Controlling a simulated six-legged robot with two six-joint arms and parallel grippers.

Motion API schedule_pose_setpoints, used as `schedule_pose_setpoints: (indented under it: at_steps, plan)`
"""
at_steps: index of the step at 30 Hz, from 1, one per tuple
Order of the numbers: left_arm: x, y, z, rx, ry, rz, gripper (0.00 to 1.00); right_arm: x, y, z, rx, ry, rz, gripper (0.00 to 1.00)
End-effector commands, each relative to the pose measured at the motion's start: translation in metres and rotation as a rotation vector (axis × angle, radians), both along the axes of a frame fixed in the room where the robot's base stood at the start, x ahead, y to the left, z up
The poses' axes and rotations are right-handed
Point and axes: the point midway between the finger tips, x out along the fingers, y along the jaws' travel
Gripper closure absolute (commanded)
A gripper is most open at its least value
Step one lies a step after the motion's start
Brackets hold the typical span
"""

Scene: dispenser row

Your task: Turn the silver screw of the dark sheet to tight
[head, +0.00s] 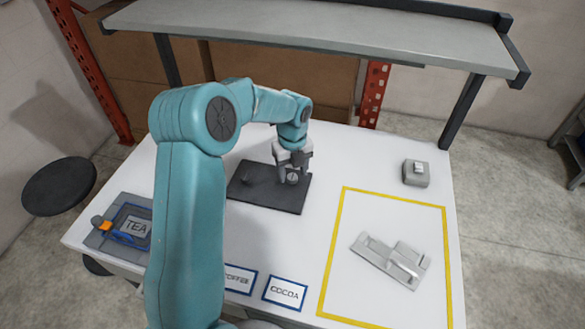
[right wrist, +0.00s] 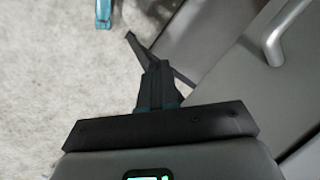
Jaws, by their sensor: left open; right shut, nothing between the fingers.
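The dark sheet (head: 268,201) lies flat on the white table. The silver screw (head: 292,178) stands near its right side, with a round slotted head. My left gripper (head: 293,173) points down over the screw, its open fingers on either side of the head; whether they touch it I cannot tell. A dark knob (head: 246,172) sits on the left part of the sheet. My right gripper (right wrist: 152,60) shows in the right wrist view, shut and empty, away from the sheet, above the floor.
A yellow-outlined area (head: 338,245) at the right holds a grey bracket-like part (head: 390,259). A small grey box (head: 416,173) stands behind it. A TEA tray (head: 124,225) and COFFEE and COCOA labels (head: 284,292) lie along the front. A shelf (head: 320,30) overhangs the back.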

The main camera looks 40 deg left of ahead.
Motion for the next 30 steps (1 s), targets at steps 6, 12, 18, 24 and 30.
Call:
schedule_pose_setpoints:
  at_steps: [6,12,18,24,30]
  plan:
    - [0.0,0.0,0.021,0.0,-0.002,0.001,0.43,0.0,0.0,-0.005,0.0,0.0,0.0,1.0]
    - [0.0,0.0,0.068,0.002,-0.006,0.0,0.43,0.0,0.0,-0.011,0.0,0.0,0.0,1.0]
    - [0.0,-0.001,0.106,0.001,-0.005,0.0,0.43,0.0,0.0,-0.013,0.0,0.0,0.0,1.0]
    - [-0.001,-0.001,0.12,0.001,-0.001,-0.001,0.43,0.0,0.0,-0.013,0.0,0.0,0.0,1.0]
    - [-0.001,-0.001,0.121,0.001,-0.001,0.0,0.43,0.0,0.0,-0.013,0.0,0.0,0.0,1.0]
